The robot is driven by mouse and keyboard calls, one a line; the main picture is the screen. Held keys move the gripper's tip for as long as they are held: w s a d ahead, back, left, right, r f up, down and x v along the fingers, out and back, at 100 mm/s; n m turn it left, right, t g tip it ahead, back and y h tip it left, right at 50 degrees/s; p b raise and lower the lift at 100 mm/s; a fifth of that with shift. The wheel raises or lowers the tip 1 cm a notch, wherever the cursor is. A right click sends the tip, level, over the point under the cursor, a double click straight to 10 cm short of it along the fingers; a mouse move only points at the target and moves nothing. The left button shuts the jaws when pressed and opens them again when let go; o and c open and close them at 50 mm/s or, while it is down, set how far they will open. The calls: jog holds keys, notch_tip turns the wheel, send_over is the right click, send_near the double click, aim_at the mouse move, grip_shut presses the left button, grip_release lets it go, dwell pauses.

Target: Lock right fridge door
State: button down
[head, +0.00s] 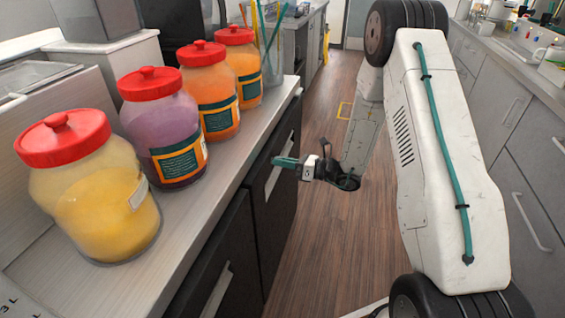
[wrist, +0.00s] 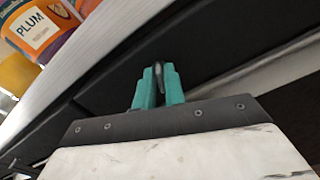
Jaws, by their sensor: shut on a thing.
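The dark fridge front runs under the counter on the left in the head view. Its farther door (head: 283,155), with a light bar handle (head: 273,181), is beside my gripper (head: 283,163); the nearer door (head: 222,255) is closer to me. Both look closed. In the wrist view, my gripper's teal fingers (wrist: 158,86) point at the dark fridge front (wrist: 115,78) and are shut on a small grey piece (wrist: 159,72), perhaps a key or lock part. Its far end is hard to make out. A light handle bar (wrist: 245,77) lies just right of the fingers.
Red-lidded jars, yellow (head: 100,205), purple (head: 165,130) and orange (head: 208,95), line the pale counter (head: 240,150) above the fridge. Grey cabinets (head: 535,165) stand on the right. The wooden floor (head: 325,225) between is clear around my arm.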

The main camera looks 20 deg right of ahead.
jog(key=m, duration=1.3)
jog(key=shift+w+f+m, duration=0.1)
jog(key=shift+f+m, duration=0.05)
jog(key=shift+m, duration=0.25)
jog(key=c, duration=1.6)
grip_release()
jog(key=shift+d, duration=0.1)
jog(key=v, duration=0.7)
jog(key=shift+s+d, duration=0.25)
jog(key=shift+d, duration=0.05)
